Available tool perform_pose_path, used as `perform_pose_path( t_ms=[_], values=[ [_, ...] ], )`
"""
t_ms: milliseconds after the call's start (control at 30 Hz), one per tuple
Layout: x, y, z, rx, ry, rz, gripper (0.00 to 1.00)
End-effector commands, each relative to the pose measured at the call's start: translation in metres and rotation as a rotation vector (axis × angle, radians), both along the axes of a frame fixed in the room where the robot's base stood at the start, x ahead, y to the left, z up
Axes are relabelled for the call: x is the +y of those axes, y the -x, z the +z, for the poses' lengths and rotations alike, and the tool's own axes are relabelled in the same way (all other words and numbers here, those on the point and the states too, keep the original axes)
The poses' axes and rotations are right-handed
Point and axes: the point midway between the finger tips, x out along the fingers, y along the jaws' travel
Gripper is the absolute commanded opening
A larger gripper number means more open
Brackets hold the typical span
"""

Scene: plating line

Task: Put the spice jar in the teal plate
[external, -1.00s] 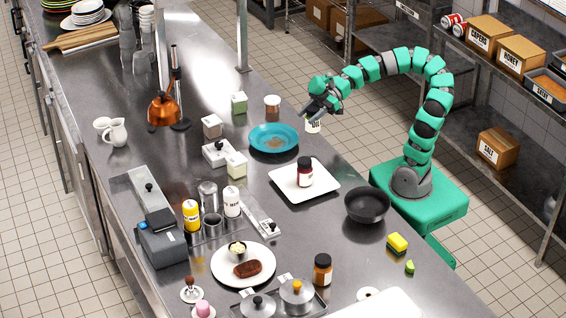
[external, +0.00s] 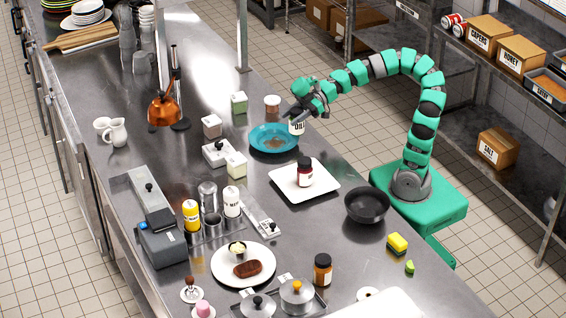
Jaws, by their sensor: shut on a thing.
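My gripper (external: 300,112) is shut on the spice jar (external: 297,127), a small white-labelled jar with dark lettering. The gripper hides the jar's upper part. The jar hangs roughly upright at the right rim of the teal plate (external: 258,147) in the picture; its exact height above the plate and counter is hard to tell. The teal plate is round and lies on the steel counter, with a brownish patch in its middle.
A jar with reddish contents (external: 272,106) stands just behind the teal plate. A white square plate (external: 322,192) with a dark jar (external: 305,171) is in front. A black bowl (external: 367,205) is nearer my base.

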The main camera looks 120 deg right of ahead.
Motion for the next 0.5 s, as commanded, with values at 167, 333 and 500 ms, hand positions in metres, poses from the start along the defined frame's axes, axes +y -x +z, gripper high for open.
perform_pose_path(
  t_ms=[167,333,500],
  values=[
    [-0.013,-0.025,-0.004,0.002,0.0,0.003,0.14],
    [-0.028,-0.051,-0.008,0.003,-0.001,0.003,0.14],
    [-0.04,-0.069,-0.008,0.001,0.002,0.0,0.14]
  ],
)
